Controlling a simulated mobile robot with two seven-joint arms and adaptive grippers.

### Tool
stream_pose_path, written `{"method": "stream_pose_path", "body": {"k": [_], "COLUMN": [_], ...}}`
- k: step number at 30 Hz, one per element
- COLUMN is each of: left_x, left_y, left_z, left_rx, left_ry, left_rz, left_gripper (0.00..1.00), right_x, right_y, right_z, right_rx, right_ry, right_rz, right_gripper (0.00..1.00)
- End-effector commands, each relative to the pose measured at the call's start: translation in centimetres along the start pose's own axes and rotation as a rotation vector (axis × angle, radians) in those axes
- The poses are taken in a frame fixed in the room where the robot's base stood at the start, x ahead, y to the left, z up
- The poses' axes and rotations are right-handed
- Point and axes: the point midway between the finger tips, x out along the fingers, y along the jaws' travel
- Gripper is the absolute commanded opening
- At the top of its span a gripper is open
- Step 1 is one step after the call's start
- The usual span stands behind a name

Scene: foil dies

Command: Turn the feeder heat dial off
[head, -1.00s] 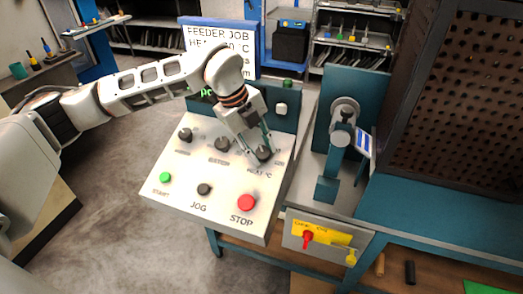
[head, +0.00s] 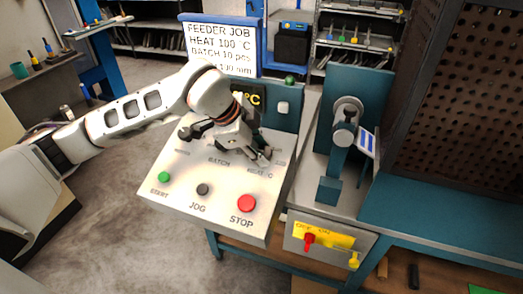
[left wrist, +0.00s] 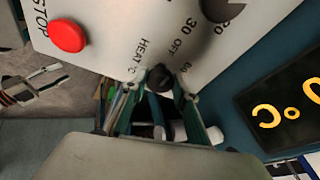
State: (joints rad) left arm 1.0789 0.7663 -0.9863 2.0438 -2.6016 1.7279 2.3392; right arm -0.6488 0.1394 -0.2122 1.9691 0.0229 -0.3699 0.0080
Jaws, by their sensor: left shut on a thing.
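The feeder heat dial is a small black knob (left wrist: 160,78) on the pale control panel (head: 215,215), beside the printed HEAT, OFF and number marks in the left wrist view. My left gripper (head: 262,156) is at the panel's right dial, above the HEAT label. In the left wrist view its two fingers (left wrist: 155,100) stand on either side of the knob, shut on it. In the head view the gripper mostly hides the knob. I cannot read its pointer setting. A dark display (left wrist: 285,110) shows yellow characters ending in °C.
A green START button (head: 164,177), a black JOG button (head: 203,190) and a red STOP button (head: 247,203) line the panel's front. A job sign (head: 218,42) reads HEAT 100 C. A red switch lever (head: 309,239) and a press (head: 345,135) stand to the right.

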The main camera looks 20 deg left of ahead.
Motion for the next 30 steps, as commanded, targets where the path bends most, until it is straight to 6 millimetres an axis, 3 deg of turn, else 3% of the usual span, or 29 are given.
{"method": "stream_pose_path", "body": {"k": [23, 24, 25, 30], "left_x": [-0.05, -0.05, -0.05, -0.03], "left_y": [-0.05, -0.05, -0.05, -0.01], "left_z": [0.01, 0.01, 0.01, 0.00], "left_rx": [-0.101, -0.101, -0.101, -0.100], "left_ry": [-0.006, -0.006, -0.006, -0.006], "left_rz": [-0.034, -0.034, -0.034, -0.033], "left_gripper": [0.07, 0.33, 0.41, 0.45], "right_x": [0.14, 0.14, 0.14, 0.15], "right_y": [0.17, 0.17, 0.17, 0.17], "right_z": [0.01, 0.02, 0.03, 0.03], "right_rx": [-0.003, -0.003, -0.003, -0.003], "right_ry": [0.001, 0.001, 0.000, 0.001], "right_rz": [0.003, 0.003, 0.003, 0.003], "right_gripper": [0.40, 0.40, 0.40, 0.40]}}
